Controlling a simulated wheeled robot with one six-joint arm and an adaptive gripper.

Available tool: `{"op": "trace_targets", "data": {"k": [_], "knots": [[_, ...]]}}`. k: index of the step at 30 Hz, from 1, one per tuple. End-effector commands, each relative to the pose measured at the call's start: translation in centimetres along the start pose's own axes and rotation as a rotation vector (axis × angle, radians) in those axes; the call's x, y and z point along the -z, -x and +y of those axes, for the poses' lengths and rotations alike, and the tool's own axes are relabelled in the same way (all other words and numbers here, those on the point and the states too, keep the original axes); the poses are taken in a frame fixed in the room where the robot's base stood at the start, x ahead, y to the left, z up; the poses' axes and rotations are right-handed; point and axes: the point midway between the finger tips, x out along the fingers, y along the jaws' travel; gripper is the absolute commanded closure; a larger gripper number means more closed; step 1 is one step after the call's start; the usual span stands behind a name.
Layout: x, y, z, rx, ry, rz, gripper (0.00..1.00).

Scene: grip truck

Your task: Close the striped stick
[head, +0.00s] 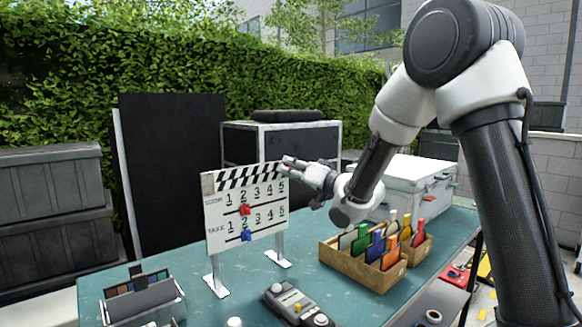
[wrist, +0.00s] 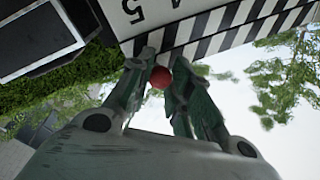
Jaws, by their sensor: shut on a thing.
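The clapperboard (head: 245,215) stands upright on two metal feet on the table, with numbered rows and a red and a blue marker. The striped stick (head: 250,175) runs along its top edge, nearly parallel to it; I see no clear gap. In the wrist view the striped stick (wrist: 270,28) shows two adjoining rows of black and white stripes. My gripper (head: 287,163) is at the stick's right end. In the wrist view my gripper (wrist: 163,62) has its fingers on either side of a red round knob (wrist: 160,77) at that end.
A grey device (head: 298,303) lies in front, and a rack of swatches (head: 140,295) at front left. Dark panels stand behind.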

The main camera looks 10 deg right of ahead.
Motion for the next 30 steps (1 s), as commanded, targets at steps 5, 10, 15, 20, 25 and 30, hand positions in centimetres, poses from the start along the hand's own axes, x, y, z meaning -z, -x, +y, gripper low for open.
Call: {"op": "trace_targets", "data": {"k": [5, 10, 15, 20, 25, 30], "knots": [[-0.5, 0.1, 0.3, -0.009, -0.005, -0.01, 1.0], [-0.6, 0.2, 0.4, -0.01, -0.005, -0.012, 0.67], [-0.5, 0.1, 0.3, -0.008, -0.003, -0.009, 0.56], [-0.4, 0.1, 0.2, -0.006, -0.002, -0.007, 0.56], [-0.2, 1.3, 0.2, -0.007, -0.002, -0.005, 0.56], [-0.3, 4.4, 0.3, -0.009, -0.003, -0.006, 0.56]]}}
